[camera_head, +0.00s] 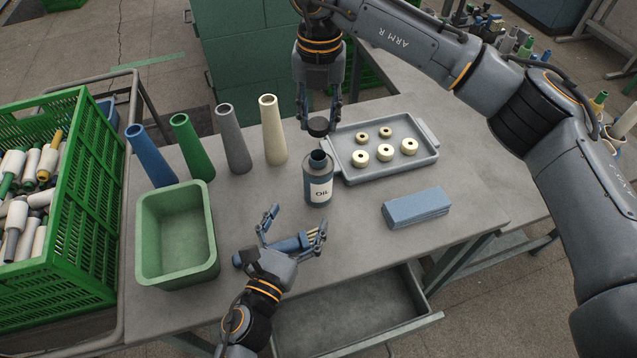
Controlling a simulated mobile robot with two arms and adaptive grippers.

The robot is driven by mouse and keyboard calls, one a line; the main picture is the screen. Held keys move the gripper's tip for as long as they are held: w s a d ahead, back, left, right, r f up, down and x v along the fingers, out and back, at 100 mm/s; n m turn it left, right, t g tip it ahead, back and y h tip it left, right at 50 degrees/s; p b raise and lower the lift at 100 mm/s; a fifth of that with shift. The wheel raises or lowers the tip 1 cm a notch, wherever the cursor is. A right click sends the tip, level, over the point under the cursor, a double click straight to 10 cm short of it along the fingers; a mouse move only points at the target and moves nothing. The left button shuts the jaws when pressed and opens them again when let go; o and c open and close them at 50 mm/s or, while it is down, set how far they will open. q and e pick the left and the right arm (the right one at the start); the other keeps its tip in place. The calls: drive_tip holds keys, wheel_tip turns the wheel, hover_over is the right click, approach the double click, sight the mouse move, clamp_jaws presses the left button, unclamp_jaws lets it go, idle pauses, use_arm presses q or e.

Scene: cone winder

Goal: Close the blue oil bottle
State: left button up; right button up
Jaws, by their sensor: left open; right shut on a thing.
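The blue oil bottle (319,188) stands upright on the table, with a white label reading OIL and an open dark neck. My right gripper (319,121) comes down from the top and is shut on a dark round cap (318,128). It holds the cap above the bottle's neck, apart from it. My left gripper (294,226) is open, low over the table in front of the bottle and to its left. A blue tool-like object (244,259) lies by the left gripper, partly hidden by it; I cannot tell that it is touched.
A grey tray (429,166) with several pale rings stands right of the bottle. A blue block (416,207) lies at right. Several cones (233,140) stand at the back left. A green bin (150,262) and a green crate (92,170) are at left. A drawer (350,339) stands open below.

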use_arm(q)
drive_tip(key=shift+r, duration=0.1)
use_arm(e)
drive_tip(key=shift+s+r, duration=0.1)
drive_tip(key=shift+s, duration=0.05)
use_arm(q)
drive_tip(key=x, duration=1.2)
drive_tip(key=c, duration=1.8)
use_arm(e)
hover_over(319, 153)
drive_tip(key=shift+f, duration=2.6)
drive_tip(key=shift+f, duration=0.85)
use_arm(q)
clamp_jaws()
use_arm(e)
drive_tip(key=shift+f, duration=0.6)
